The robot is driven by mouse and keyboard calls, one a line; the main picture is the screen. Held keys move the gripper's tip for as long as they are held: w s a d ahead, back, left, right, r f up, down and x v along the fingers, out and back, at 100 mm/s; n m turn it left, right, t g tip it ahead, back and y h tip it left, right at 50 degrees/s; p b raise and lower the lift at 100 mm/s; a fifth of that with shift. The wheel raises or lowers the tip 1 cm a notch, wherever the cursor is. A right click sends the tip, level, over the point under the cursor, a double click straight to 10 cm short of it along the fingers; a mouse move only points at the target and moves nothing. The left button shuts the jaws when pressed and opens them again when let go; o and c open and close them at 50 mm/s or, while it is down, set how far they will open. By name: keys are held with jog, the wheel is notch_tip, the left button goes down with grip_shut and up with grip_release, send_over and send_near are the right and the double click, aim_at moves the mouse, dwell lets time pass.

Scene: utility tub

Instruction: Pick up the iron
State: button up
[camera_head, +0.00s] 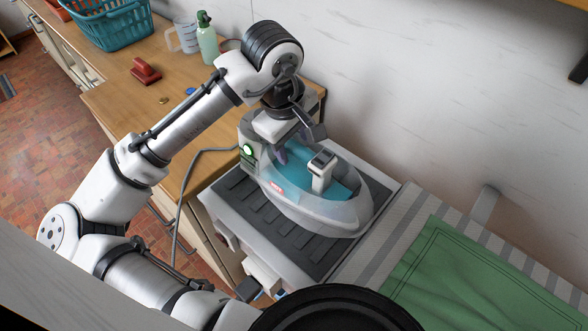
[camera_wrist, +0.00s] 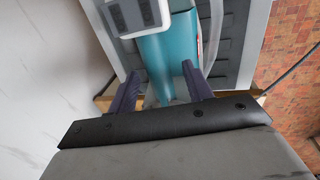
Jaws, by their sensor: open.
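The iron (camera_head: 345,215) is a grey and white iron with a teal top. It rests on a dark ribbed surface against the white wall, and a grey cord runs from it. My gripper (camera_head: 292,148) is above the iron's rear part, with its fingers pointing down. In the wrist view my gripper (camera_wrist: 161,85) is open, with one dark finger on each side of the iron's teal part (camera_wrist: 168,50). A white-topped part of the iron shows at the upper left there. Contact between fingers and iron cannot be told.
The ribbed surface (camera_head: 268,232) has free room in front of the iron. A wooden counter holds a teal basket (camera_head: 112,22), a measuring jug (camera_head: 186,36), a green spray bottle (camera_head: 207,42) and a red brush (camera_head: 145,71). A green cloth (camera_head: 470,285) lies at the right.

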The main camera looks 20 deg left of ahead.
jog(key=shift+w+d+f, duration=0.1)
jog(key=shift+w+f, duration=0.1)
jog(key=shift+f, duration=0.75)
jog(key=c, duration=1)
grip_shut()
jog(key=shift+r, duration=0.2)
